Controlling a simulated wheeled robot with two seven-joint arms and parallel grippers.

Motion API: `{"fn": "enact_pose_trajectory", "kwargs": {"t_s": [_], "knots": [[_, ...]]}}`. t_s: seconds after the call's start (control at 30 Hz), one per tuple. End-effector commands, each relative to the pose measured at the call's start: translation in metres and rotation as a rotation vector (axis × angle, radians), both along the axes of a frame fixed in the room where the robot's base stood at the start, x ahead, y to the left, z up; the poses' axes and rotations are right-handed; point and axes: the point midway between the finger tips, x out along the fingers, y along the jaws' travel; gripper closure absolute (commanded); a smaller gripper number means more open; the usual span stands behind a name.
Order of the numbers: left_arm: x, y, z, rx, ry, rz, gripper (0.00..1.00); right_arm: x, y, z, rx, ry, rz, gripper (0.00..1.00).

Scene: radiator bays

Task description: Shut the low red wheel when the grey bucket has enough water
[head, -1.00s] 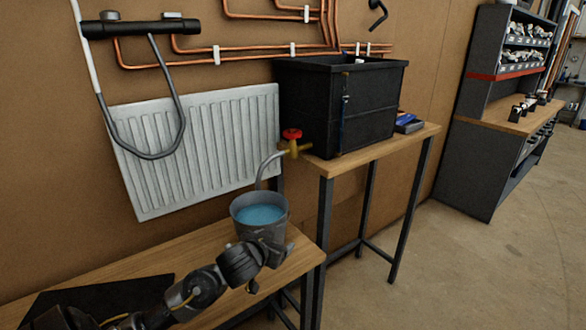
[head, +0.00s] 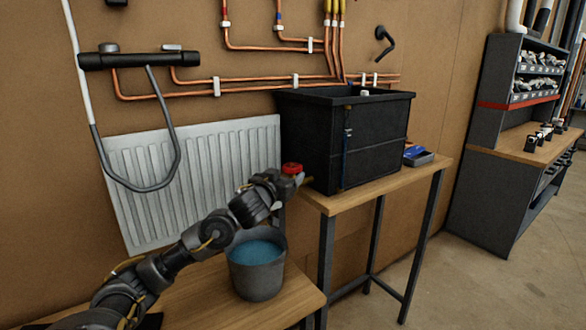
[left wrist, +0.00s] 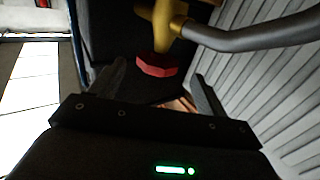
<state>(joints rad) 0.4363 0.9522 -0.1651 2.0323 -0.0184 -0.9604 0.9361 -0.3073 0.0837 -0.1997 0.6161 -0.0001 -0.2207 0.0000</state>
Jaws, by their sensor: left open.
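The low red wheel (head: 292,168) sits on a brass tap at the lower left corner of the black tank (head: 370,140). My left gripper (head: 284,182) is at the wheel, with its arm passing above the bucket. In the left wrist view the red wheel (left wrist: 157,66) lies between the tips of the open fingers (left wrist: 158,77), with no clear contact. The brass tap body (left wrist: 168,18) and its grey spout (left wrist: 260,36) also show there. The grey bucket (head: 257,280) stands upright on the low bench, with blue water (head: 256,252) inside below the rim. My gripper hides the spout's outlet in the head view.
A white radiator (head: 190,175) is on the wall behind the bucket. The tank stands on a wooden bench (head: 400,182) beside a blue item in a tray (head: 418,155). Copper pipes run above. Open floor lies to the right.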

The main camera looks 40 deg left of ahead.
Motion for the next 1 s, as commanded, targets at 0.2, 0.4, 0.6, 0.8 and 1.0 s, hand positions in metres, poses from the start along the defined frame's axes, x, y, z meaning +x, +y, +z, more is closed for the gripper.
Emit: {"fn": "enact_pose_trajectory", "kwargs": {"t_s": [0.2, 0.4, 0.6, 0.8, 1.0], "knots": [[0.037, 0.010, 0.002, -0.001, 0.000, -0.001, 0.24, 0.013, 0.001, 0.009, 0.002, -0.018, 0.000, 0.73], [0.055, 0.013, 0.001, -0.002, -0.002, -0.003, 0.24, 0.011, 0.002, 0.012, 0.003, -0.016, 0.000, 0.73], [0.057, 0.014, 0.000, 0.000, -0.001, -0.004, 0.24, 0.009, 0.006, 0.012, 0.008, -0.013, -0.001, 0.73], [0.057, 0.014, 0.000, 0.000, -0.001, -0.004, 0.34, 0.008, 0.007, 0.012, 0.009, -0.012, -0.001, 0.73], [0.057, 0.014, 0.000, 0.000, -0.001, -0.004, 0.60, 0.008, 0.007, 0.012, 0.009, -0.011, -0.001, 0.73]]}}
